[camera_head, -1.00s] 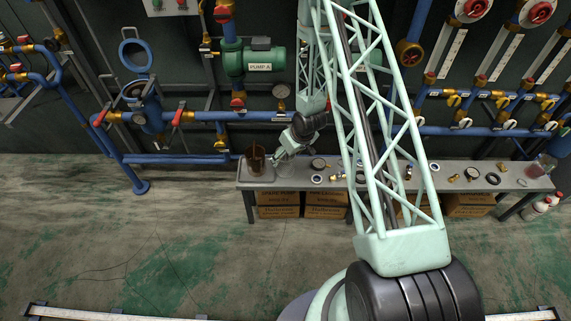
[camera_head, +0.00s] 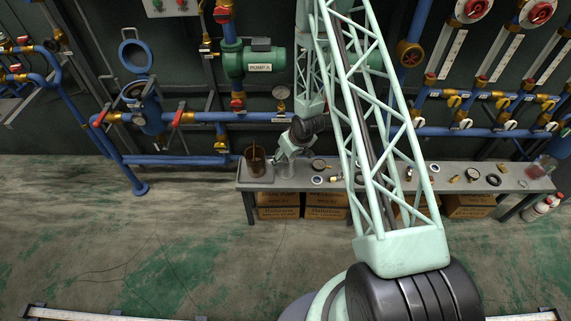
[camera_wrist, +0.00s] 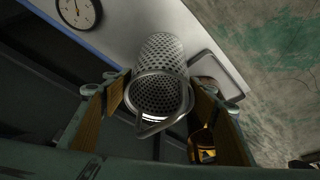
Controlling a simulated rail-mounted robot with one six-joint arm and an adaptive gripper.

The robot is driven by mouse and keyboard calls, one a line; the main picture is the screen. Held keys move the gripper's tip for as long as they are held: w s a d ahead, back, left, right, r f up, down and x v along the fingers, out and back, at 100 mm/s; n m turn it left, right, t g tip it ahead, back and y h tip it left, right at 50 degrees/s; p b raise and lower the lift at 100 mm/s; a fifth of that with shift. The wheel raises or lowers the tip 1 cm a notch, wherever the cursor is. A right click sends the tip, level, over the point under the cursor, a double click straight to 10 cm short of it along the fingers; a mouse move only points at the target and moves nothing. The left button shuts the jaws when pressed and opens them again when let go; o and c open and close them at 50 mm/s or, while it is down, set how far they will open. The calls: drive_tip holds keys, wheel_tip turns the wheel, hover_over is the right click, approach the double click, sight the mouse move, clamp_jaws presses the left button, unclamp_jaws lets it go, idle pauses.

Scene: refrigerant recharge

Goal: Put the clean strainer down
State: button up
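The clean strainer (camera_wrist: 160,85) is a grey perforated metal basket with a rim and a bail handle. In the wrist view its open end faces the camera and its body points away toward the pale bench top. My gripper (camera_wrist: 162,95) has a brown-padded finger on either side of the strainer, and both pads appear to press against it near the rim. In the head view my gripper (camera_head: 282,156) is low over the left end of the bench (camera_head: 330,183), with the small, faint strainer (camera_head: 286,170) beneath it. I cannot tell whether its bottom touches the bench.
A brown container (camera_head: 256,161) stands just left of my gripper at the bench's left end. A round gauge (camera_head: 318,164) and a ring (camera_head: 317,180) lie to the right. Several small fittings lie farther right. Blue pipes (camera_head: 185,159) run behind the bench, with boxes (camera_head: 278,205) below.

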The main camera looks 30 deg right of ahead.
drive_tip(key=c, duration=0.6)
drive_tip(key=shift+r, duration=0.15)
drive_tip(key=s+a+r+p, duration=0.1)
drive_tip(key=s+a+r, duration=0.1)
drive_tip(key=s, duration=0.5)
drive_tip(key=s+a+r+p, duration=0.1)
drive_tip(key=s+r, duration=0.1)
drive_tip(key=s, duration=0.6)
drive_tip(key=shift+s+a+r, duration=0.25)
drive_tip(key=shift+a+r, duration=0.1)
idle(0.6)
